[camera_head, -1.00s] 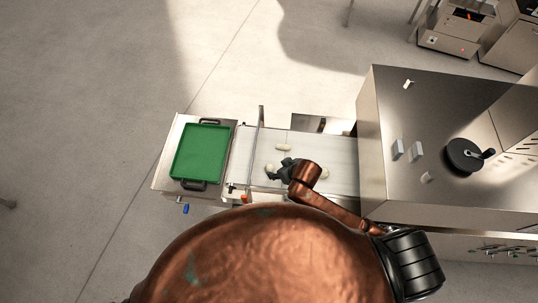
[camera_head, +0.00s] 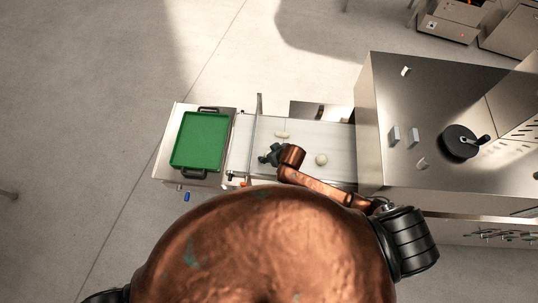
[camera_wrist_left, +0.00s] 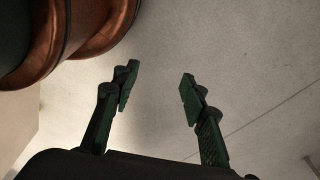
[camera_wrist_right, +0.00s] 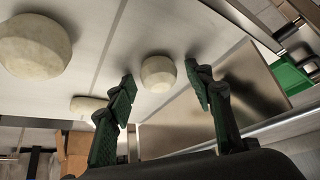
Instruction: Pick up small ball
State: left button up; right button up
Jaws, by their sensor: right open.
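Pale dough pieces lie on the white conveyor belt (camera_head: 340,142). A small round ball (camera_wrist_right: 158,73) shows between the spread fingers of my right gripper (camera_wrist_right: 165,88) in the right wrist view, beyond the tips and not held. A larger-looking ball (camera_wrist_right: 35,45) is at the left there; a flatter piece (camera_wrist_right: 88,104) is lower. In the head view, a round ball (camera_head: 321,160) lies right of my right gripper (camera_head: 268,156), and an elongated piece (camera_head: 282,135) lies above it. The gripper seems to hide the small ball there. My left gripper (camera_wrist_left: 158,88) is open and empty over bare floor.
A green tray (camera_head: 202,141) rests on a metal stand left of the belt. A thin bar (camera_head: 255,135) crosses the belt between tray and gripper. A large steel machine (camera_head: 430,130) stands at the belt's right end.

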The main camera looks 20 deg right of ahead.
jog(key=shift+w, duration=0.1)
jog(key=shift+c, duration=0.8)
jog(key=c, duration=1)
pick_arm(q)
jog(key=shift+s, duration=0.8)
pick_arm(e)
jog(key=shift+r, duration=0.1)
